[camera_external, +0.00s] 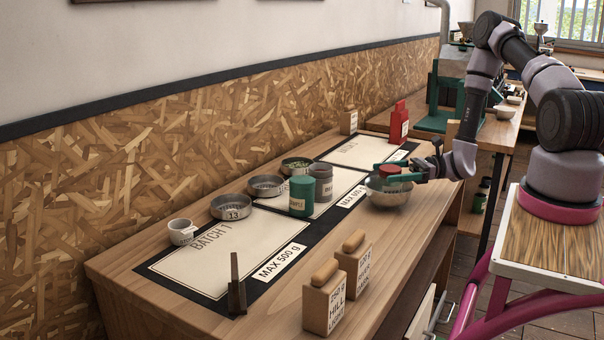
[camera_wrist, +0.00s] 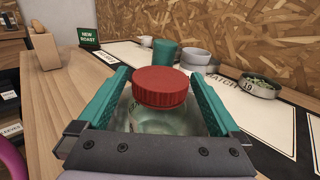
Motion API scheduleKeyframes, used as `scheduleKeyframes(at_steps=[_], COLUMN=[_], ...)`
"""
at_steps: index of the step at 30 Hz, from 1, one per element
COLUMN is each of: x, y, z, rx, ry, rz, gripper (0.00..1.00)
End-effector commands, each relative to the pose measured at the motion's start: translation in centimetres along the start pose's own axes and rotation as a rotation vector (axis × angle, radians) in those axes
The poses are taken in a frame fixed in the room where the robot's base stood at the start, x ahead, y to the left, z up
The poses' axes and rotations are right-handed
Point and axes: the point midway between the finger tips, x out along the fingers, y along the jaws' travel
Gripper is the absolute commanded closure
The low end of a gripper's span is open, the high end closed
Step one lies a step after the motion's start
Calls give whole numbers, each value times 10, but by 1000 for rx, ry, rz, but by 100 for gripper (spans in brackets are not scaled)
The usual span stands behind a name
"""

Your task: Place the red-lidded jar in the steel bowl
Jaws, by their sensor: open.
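The red-lidded jar has a clear glass body and a red lid (camera_external: 390,169); the jar (camera_wrist: 161,92) also fills the middle of the wrist view. In the outside view its lower part is hidden by the wall of the steel bowl (camera_external: 387,195), and it looks upright inside the bowl. The bowl stands at the right edge of the wooden table. My gripper (camera_external: 384,171) is open, with its teal fingers on either side of the jar, just above the bowl. In the wrist view small gaps show between the fingers and the lid.
A green canister (camera_external: 301,196) and a grey canister (camera_external: 322,183) stand left of the bowl. Several shallow dishes (camera_external: 231,207) line the back of the mats. Two wooden-topped blocks (camera_external: 324,301) and a dark upright piece (camera_external: 236,290) stand nearer. A red container (camera_external: 399,121) is behind.

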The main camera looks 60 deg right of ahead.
Motion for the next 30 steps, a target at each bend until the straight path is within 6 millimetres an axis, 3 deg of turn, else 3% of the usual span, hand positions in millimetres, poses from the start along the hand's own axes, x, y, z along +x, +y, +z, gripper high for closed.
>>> scheduleKeyframes(at_steps=[5,15,19,24,30], x=[-14,-85,-105,-118,-117], y=[-1,-1,-1,0,1], z=[2,2,2,2,8], rx=[0,-1,0,-1,-17], ry=[1,1,0,0,15], rz=[-4,-4,-3,-1,27], gripper=[0,0,0,0,0])
